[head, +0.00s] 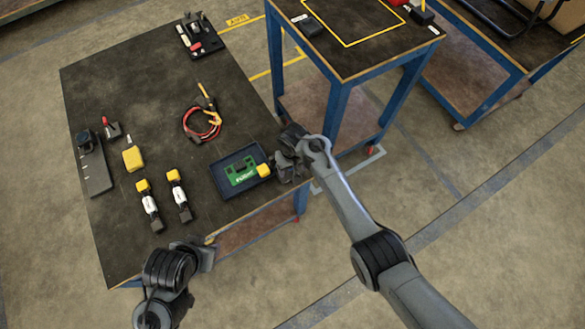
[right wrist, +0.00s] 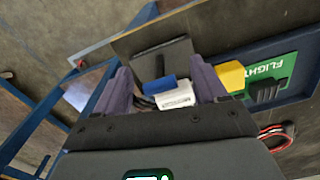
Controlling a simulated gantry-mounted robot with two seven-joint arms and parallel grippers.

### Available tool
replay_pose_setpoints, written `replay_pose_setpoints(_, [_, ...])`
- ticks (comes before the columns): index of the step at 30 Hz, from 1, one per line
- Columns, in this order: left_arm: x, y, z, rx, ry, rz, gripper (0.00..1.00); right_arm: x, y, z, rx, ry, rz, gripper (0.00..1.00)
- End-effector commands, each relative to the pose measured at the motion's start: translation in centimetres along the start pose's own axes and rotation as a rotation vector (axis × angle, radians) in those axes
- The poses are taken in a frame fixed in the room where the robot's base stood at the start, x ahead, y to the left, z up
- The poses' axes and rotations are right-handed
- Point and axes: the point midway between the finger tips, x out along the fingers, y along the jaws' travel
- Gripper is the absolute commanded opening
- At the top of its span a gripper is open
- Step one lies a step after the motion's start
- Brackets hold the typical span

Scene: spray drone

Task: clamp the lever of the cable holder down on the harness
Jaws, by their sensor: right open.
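My right gripper (head: 284,160) is over the table's right edge, beside the tray, and hides what lies under it in the head view. In the right wrist view, its fingers (right wrist: 165,88) stand apart. Between them show a dark block (right wrist: 165,60) and a white part (right wrist: 175,97) with a blue part (right wrist: 165,83) and black leads. I cannot tell whether these belong to the cable holder or whether the fingers touch them. A red, black and yellow cable coil (head: 202,122) lies mid-table. A black toggle piece with a red tip (head: 110,128) stands at left. My left gripper (head: 207,257) is at the front edge, its jaws unclear.
The dark blue tray (head: 226,190) holds a green board (head: 240,172) and a yellow block (head: 264,170). Two yellow-and-white parts (head: 148,203) (head: 178,195) lie in front. A black fixture (head: 198,38) is at the back. A blue-framed cart (head: 345,75) stands right.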

Motion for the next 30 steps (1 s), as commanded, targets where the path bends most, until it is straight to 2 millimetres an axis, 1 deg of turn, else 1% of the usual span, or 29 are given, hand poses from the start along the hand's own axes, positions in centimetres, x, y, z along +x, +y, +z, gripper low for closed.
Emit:
replay_pose_setpoints(3, [0.2, -0.1, 0.1, 0.004, -0.001, -0.003, 0.43, 0.4, 0.0, 0.0, 0.000, 0.000, 0.000, 0.71])
replay_pose_setpoints(11, [0.1, -0.1, 0.1, 0.004, -0.001, -0.003, 0.43, 0.4, 0.0, 0.0, 0.000, 0.000, 0.000, 0.71])
replay_pose_setpoints(21, [0.1, 0.1, 0.0, -0.004, 0.000, 0.003, 0.43, 0.4, 0.0, 0.0, 0.000, 0.000, 0.000, 0.19])
replay_pose_setpoints(22, [0.1, 0.1, 0.0, -0.005, 0.001, 0.004, 0.43, 0.4, 0.0, 0.0, 0.000, 0.000, 0.000, 0.17])
replay_pose_setpoints(26, [0.3, 0.2, 0.1, -0.009, 0.001, 0.007, 0.43, 0.5, 0.0, -0.1, 0.000, -0.011, 0.002, 0.17])
replay_pose_setpoints(30, [1.2, 0.2, 0.3, -0.008, 0.001, 0.006, 0.43, 0.7, 0.0, -0.6, 0.002, -0.067, 0.014, 0.17])
